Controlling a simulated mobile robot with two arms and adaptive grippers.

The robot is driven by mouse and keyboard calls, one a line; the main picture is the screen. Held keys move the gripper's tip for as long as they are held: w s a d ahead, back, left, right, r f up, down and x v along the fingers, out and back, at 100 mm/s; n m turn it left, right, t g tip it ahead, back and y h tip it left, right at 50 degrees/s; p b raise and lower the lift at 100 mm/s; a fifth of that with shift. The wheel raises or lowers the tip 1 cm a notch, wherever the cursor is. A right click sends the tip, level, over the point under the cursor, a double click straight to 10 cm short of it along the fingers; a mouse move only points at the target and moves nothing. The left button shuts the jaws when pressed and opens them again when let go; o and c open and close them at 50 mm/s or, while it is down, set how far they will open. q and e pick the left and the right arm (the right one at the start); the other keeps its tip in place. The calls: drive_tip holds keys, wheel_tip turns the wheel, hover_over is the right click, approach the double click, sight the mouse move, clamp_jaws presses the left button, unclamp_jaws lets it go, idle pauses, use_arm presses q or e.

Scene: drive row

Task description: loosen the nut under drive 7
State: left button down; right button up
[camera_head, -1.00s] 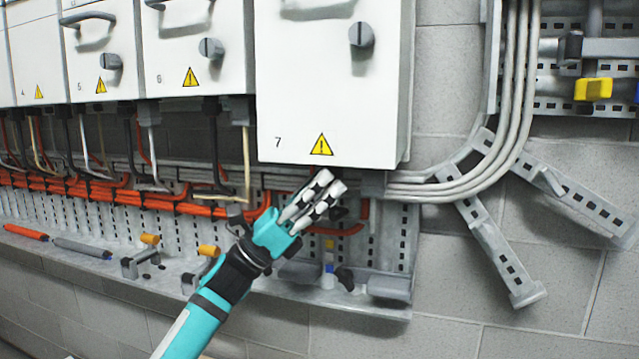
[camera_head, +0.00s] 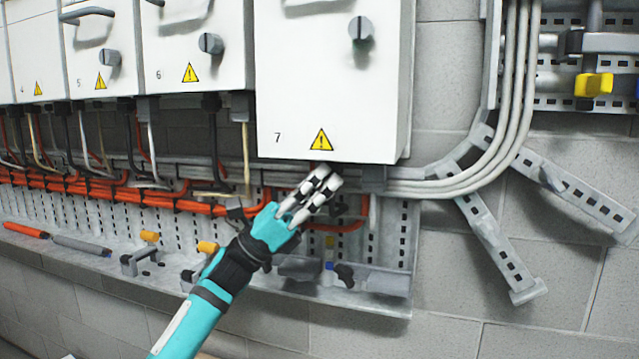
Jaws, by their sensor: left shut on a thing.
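Drive 7 (camera_head: 335,85) is the large white cabinet marked "7" with a yellow warning triangle, at the centre. My left gripper (camera_head: 325,178) is up against the underside of drive 7, right of its middle. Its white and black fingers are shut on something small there. The nut itself is hidden by the fingers and the cabinet's lower edge. A grey fitting (camera_head: 373,179) sits under the cabinet just right of the fingers. My right gripper is not in view.
A perforated tray ledge (camera_head: 330,293) runs below, with clamps and a small blue-and-yellow piece (camera_head: 330,262). Orange cables (camera_head: 150,195) run along the tray at left. Grey conduits (camera_head: 460,185) curve up at right. Two screwdriver-like tools (camera_head: 80,245) lie at left.

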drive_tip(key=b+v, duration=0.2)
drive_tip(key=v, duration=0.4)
use_arm(q)
drive_tip(key=shift+w+d+m+g+y+p, duration=0.1)
drive_tip(key=shift+w+m+g+y+p, duration=0.3)
drive_tip(key=shift+m+g, duration=1.6)
drive_tip(key=shift+a+m+g+y+p, duration=0.15)
drive_tip(key=shift+m+g+y, duration=0.35)
drive_tip(key=shift+g, duration=2.95)
drive_tip(key=shift+w+d+m+g+y+p, duration=0.2)
drive_tip(key=shift+m+g+y+p, duration=0.6)
drive_tip(key=shift+g, duration=1.95)
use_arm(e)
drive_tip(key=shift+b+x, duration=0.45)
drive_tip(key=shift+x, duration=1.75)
use_arm(q)
drive_tip(key=shift+m, duration=0.3)
drive_tip(key=c, duration=1)
unclamp_jaws()
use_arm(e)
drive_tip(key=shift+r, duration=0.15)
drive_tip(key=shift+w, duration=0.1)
use_arm(q)
drive_tip(key=shift+s+f+n+t+h+b, duration=0.1)
drive_tip(key=shift+n+t+h+b, duration=0.3)
drive_tip(key=shift+t+h, duration=0.3)
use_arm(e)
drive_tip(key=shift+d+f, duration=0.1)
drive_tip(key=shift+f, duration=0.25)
